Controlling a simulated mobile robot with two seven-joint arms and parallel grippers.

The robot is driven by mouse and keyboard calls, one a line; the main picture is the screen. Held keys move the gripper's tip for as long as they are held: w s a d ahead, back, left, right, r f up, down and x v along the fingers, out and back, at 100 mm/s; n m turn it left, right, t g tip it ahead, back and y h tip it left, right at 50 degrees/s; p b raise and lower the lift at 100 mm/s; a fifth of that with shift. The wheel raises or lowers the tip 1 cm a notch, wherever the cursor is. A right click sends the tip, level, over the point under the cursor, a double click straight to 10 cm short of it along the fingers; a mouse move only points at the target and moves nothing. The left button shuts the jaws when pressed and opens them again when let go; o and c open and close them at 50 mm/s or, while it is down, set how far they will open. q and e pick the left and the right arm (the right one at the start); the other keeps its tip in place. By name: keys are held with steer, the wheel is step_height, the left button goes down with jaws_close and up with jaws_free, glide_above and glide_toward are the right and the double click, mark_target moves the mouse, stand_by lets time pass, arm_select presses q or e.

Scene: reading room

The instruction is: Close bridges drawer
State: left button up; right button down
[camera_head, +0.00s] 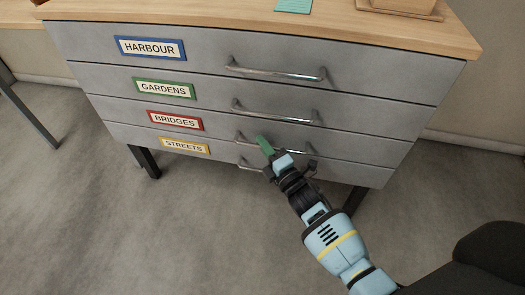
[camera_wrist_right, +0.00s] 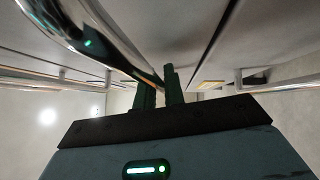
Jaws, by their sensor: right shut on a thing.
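The bridges drawer (camera_head: 215,128) has a red-framed label and is the third front down in a grey cabinet. Its front looks about level with the others; I cannot tell whether a small gap stands open. Its metal bar handle (camera_head: 293,146) is partly hidden by my right gripper (camera_head: 265,146). The green fingers of that gripper are at the left part of this handle and shut on it. In the right wrist view the fingers (camera_wrist_right: 160,88) are close together, with a shiny bar (camera_wrist_right: 85,30) running down towards them from upper left. My left gripper is not in view.
The harbour drawer (camera_head: 210,62) and gardens drawer (camera_head: 215,96) are above, the streets drawer (camera_head: 222,157) below, each with a bar handle. The wooden top (camera_head: 230,14) carries a teal pad (camera_head: 294,6). Grey floor (camera_head: 90,220) is clear in front.

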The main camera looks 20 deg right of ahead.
steer(key=c, duration=1.7)
jaws_free()
steer(key=shift+w+d, duration=0.2)
steer(key=shift+d, duration=0.05)
steer(key=shift+o, duration=1.1)
steer(key=shift+a, duration=0.1)
steer(key=p+v, duration=0.2)
steer(key=v, duration=0.6)
